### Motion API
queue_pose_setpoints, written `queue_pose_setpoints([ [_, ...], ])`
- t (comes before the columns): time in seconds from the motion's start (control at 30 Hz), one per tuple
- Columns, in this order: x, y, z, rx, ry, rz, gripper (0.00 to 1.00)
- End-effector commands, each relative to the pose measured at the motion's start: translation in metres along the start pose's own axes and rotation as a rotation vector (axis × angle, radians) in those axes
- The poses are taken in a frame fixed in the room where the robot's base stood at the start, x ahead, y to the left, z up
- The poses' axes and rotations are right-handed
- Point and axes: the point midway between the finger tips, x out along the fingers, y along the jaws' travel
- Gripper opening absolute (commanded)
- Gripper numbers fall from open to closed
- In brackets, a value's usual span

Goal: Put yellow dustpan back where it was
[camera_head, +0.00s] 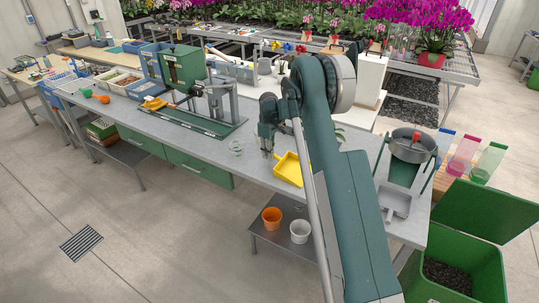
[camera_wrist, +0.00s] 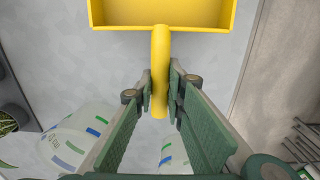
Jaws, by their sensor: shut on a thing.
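The yellow dustpan (camera_head: 288,169) is at the front part of the grey workbench in the head view, just right of my gripper (camera_head: 267,150). In the wrist view the dustpan's pan (camera_wrist: 160,13) lies ahead, cut off by the top edge. Its handle points back between the fingers of my gripper (camera_wrist: 160,90), which are shut on it. The pan appears close to the bench top; I cannot tell whether it touches. My arm hides part of the bench to the right.
The grey bench (camera_head: 215,150) has clear room left of the dustpan, with clear cups (camera_head: 236,147) there. A green press (camera_head: 185,75) stands further left. A round metal pan device (camera_head: 412,147) is at right. Orange (camera_head: 271,218) and white pots (camera_head: 299,231) sit on the lower shelf.

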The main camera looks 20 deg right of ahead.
Motion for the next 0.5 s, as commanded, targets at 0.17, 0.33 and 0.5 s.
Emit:
queue_pose_setpoints([
  [0.17,0.001,0.0,0.0,0.0,0.0,0.0,0.0],
  [0.33,0.0027,0.0,0.0,0.0,0.0,0.0,0.23],
  [0.5,0.0025,0.0,0.0,0.0,0.0,0.0,0.28],
])
